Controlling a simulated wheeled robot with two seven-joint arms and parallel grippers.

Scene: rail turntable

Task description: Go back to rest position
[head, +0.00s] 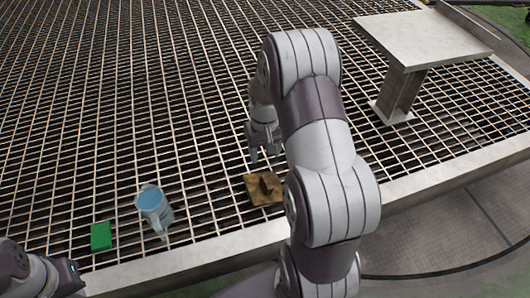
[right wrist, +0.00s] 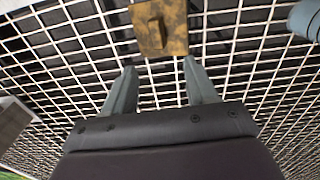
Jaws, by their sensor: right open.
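My right arm reaches over the metal grating from the bottom of the head view. Its gripper (head: 265,154) is above the grating, behind a brown rusty plate with a raised block on it (head: 252,186). In the right wrist view the two fingers of this gripper (right wrist: 159,66) are spread with nothing between them. The rusty plate (right wrist: 150,38) lies beyond the fingertips there, apart from them. Part of my left arm and its gripper (head: 68,272) show at the bottom left corner of the head view. The left fingers are not clearly visible.
A light blue and white jug-like container (head: 153,203) and a green block (head: 101,237) rest on the grating (head: 120,90) near its front edge. A metal pedestal table (head: 425,40) stands at the upper right. Much of the grating at the upper left is clear.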

